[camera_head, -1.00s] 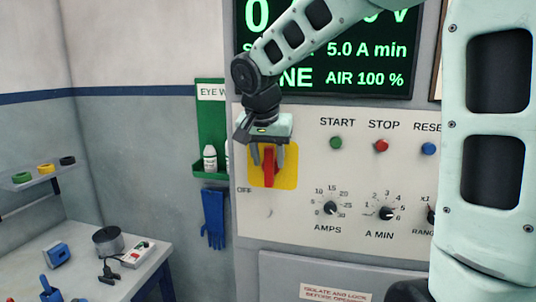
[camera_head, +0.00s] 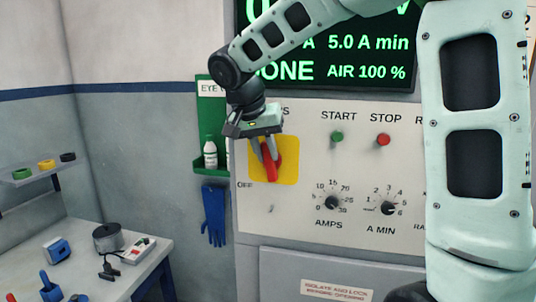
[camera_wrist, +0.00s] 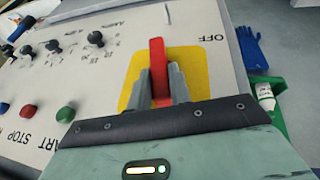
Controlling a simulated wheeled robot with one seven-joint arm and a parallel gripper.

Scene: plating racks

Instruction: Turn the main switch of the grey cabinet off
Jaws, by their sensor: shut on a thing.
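The grey cabinet (camera_head: 300,220) has a light panel with a yellow plate (camera_head: 288,170) at its left side. The main switch is a red handle (camera_head: 271,169) on that plate, tilted a little in the head view. The word OFF is printed at the plate's lower left. My gripper (camera_head: 267,152) is shut on the red handle, one finger on each side. In the wrist view the red handle (camera_wrist: 157,62) stands between the two grey fingers, its end pointing toward the top. The handle's base is hidden behind the fingers.
Start (camera_head: 337,136) and stop (camera_head: 383,139) buttons and the amps knob (camera_head: 331,202) sit to the right on the panel. A green eyewash holder (camera_head: 207,140) and blue gloves (camera_head: 215,215) hang left of the cabinet. A bench (camera_head: 150,262) stands lower left.

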